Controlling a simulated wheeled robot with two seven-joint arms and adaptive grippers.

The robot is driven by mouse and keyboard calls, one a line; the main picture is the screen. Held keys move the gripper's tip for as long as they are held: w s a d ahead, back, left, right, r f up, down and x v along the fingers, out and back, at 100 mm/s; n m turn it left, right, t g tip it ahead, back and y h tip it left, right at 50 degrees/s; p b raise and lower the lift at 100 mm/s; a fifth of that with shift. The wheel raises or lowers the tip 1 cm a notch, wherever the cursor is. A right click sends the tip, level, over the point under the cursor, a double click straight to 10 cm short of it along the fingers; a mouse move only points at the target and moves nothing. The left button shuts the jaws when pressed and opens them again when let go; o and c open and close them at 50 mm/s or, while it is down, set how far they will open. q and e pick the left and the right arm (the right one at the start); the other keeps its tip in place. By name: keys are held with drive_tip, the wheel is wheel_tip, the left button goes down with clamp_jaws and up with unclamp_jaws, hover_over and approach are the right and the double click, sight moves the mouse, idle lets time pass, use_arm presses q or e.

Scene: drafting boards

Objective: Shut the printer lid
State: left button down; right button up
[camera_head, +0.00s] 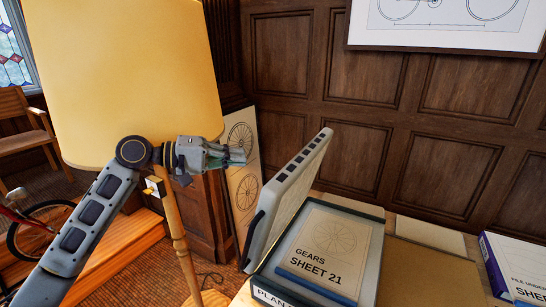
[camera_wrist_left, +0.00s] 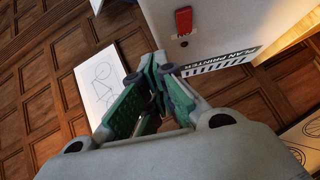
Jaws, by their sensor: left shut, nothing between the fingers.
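The printer lid (camera_head: 290,190) is a pale slab standing open, leaning up and to the right from the left side of the printer. A row of dark squares runs along its upper edge, and a dark handle is at its lower left. The printer body (camera_head: 375,215) holds a sheet lettered GEARS SHEET 21 (camera_head: 335,235). My left gripper (camera_head: 241,155) is shut and empty, left of the lid's upper part and apart from it. In the left wrist view its fingertips (camera_wrist_left: 155,62) are together below a pale panel (camera_wrist_left: 220,25) with a red tab and PLAN PRINTER lettering.
A yellow lampshade (camera_head: 125,70) on a wooden stand is behind my left arm. A board with wheel drawings (camera_head: 243,150) leans on the panelled wall beyond the gripper. A purple-edged box (camera_head: 515,265) lies at the right.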

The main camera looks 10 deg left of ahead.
use_arm(q)
drive_tip(key=p, duration=0.1)
approach(291, 159)
drive_tip(key=shift+w+d, duration=1.1)
drive_tip(key=shift+d, duration=0.2)
drive_tip(key=shift+w+d+f, duration=0.35)
drive_tip(key=shift+d+f, duration=0.2)
drive_tip(key=shift+d, duration=0.25)
use_arm(e)
drive_tip(key=shift+s+a+r, duration=0.35)
drive_tip(key=shift+a+r, duration=0.4)
drive_tip(key=shift+a, duration=0.05)
use_arm(q)
drive_tip(key=shift+p, duration=0.35)
use_arm(e)
drive_tip(key=shift+s, duration=0.3)
